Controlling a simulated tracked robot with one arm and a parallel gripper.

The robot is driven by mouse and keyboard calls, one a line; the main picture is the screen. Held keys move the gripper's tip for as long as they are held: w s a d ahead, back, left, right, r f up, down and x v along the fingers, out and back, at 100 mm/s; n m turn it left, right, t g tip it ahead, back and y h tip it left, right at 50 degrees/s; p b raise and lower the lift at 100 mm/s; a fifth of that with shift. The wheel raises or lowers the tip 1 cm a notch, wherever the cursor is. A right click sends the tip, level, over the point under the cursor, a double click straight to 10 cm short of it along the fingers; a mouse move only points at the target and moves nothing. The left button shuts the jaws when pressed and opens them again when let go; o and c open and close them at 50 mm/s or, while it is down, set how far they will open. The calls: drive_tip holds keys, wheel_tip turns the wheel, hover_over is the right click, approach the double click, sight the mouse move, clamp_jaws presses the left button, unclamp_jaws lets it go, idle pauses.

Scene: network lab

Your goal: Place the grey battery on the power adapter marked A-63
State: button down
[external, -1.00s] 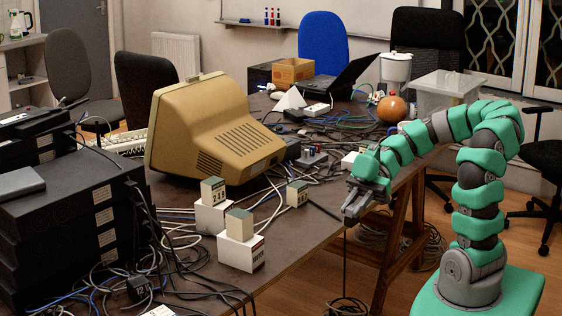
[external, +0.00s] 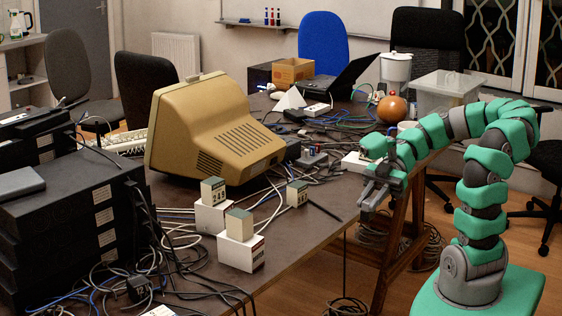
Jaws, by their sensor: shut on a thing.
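My gripper (external: 369,202) is at the table's right edge, its grey fingers pointing down and left. It is shut on a small grey thing that hardly stands out from the fingers; I cannot tell if it is the grey battery. One block with a marked front (external: 213,190) sits on a white box (external: 209,217). A plainer grey-beige block (external: 239,224) sits on another white box (external: 241,252) nearer the front. A third marked block (external: 297,193) stands on the table to their right. The marks are too small to read, so I cannot tell which is A-63.
A beige monitor (external: 215,130) stands behind the blocks. Loose cables lie around the boxes and across the table (external: 300,245), whose front right part is mostly clear. Black drawer units (external: 70,230) stand at left.

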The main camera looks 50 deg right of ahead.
wheel_tip(320, 180, up, 13)
drive_tip(key=w+a+f+m+t, duration=0.1)
drive_tip(key=w+a, duration=0.1)
drive_tip(key=w, duration=0.7)
drive_tip(key=w+a+t, duration=0.1)
drive_tip(key=w+a, duration=0.1)
drive_tip(key=w, duration=0.6)
drive_tip(key=w+a+f+p, duration=0.1)
drive_tip(key=w+a, duration=1.1)
drive_tip(key=n+g+p, duration=0.1)
drive_tip(key=g, duration=0.1)
hover_over(139, 278)
wheel_tip(139, 278, down, 2)
wheel_tip(139, 278, down, 11)
drive_tip(key=shift+w+f+b, duration=0.1)
drive_tip(key=shift+b, duration=0.85)
